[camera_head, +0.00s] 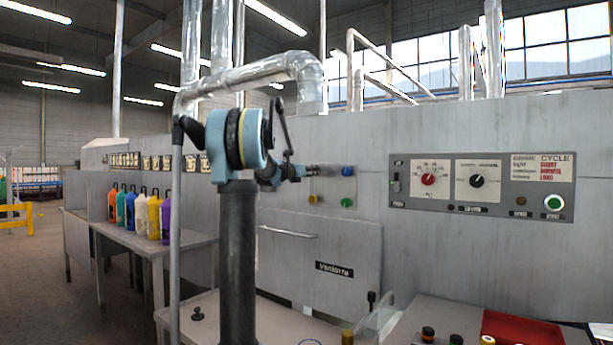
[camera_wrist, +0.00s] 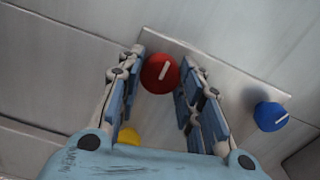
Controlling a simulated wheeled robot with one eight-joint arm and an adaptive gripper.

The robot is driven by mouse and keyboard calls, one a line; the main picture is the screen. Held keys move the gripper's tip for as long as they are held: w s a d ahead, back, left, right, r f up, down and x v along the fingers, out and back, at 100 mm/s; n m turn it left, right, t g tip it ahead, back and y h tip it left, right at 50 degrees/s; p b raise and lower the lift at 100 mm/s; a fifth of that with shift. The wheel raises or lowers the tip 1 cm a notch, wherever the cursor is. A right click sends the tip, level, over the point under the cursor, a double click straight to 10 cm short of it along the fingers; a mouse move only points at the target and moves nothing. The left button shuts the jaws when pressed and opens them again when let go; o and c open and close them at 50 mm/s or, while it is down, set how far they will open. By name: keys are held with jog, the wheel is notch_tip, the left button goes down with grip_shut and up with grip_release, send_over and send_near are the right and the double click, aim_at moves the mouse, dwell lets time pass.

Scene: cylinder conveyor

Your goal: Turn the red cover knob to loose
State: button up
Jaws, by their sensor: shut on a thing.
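The red cover knob (camera_wrist: 160,73) shows in the wrist view on a metal plate (camera_wrist: 215,68), with its white mark slanted, upper end to the right. My gripper (camera_wrist: 164,62) has one finger on each side of the red knob and is shut on it. In the head view my gripper (camera_head: 308,171) reaches the left side of the plate on the machine's front and hides the red knob there.
A blue knob (camera_wrist: 271,117) sits right of my gripper; a yellow knob (camera_wrist: 129,136) is partly hidden below it. A green knob (camera_head: 346,202) shows in the head view. A control panel (camera_head: 482,208) is further right. Coloured bottles (camera_head: 153,215) stand on a table at left.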

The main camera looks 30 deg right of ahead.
jog(key=shift+s+d, duration=0.15)
jog(key=shift+s, duration=0.05)
jog(key=o, duration=1.1)
jog(key=shift+c, duration=0.2)
jog(key=shift+w, duration=0.1)
jog(key=v, duration=1.2)
jog(key=shift+f, duration=0.15)
